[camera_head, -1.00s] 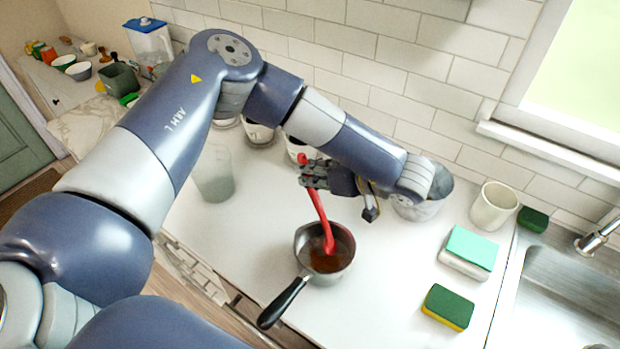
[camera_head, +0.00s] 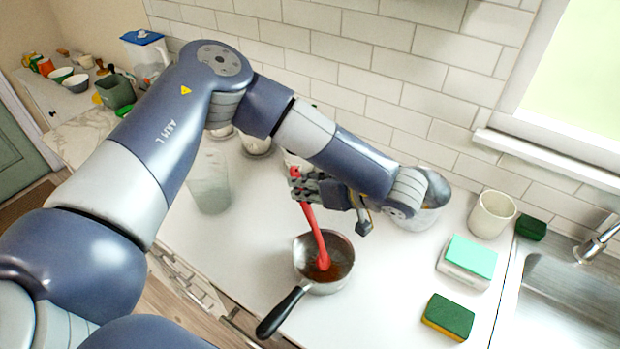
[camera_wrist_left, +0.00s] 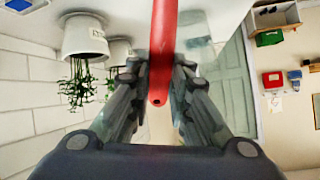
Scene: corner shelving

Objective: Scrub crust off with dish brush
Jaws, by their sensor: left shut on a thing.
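A small metal saucepan (camera_head: 340,247) with a black handle (camera_head: 281,312) stands on the white counter, with brown crust (camera_head: 325,271) inside on its bottom. A red dish brush (camera_head: 313,225) stands tilted with its head down in the pan, at the crust. My left gripper (camera_head: 304,185) is shut on the upper part of the brush handle, above the pan. In the left wrist view the red handle (camera_wrist_left: 162,60) runs between the two fingers. The brush's bristles are hard to make out. My right gripper is not in view.
Right of the pan are a green and yellow sponge (camera_head: 449,315), a teal-topped block (camera_head: 471,256), a cream cup (camera_head: 492,214) and the sink (camera_head: 560,300). A metal pot (camera_head: 432,203) stands behind my left wrist. A clear container (camera_head: 209,182) stands left.

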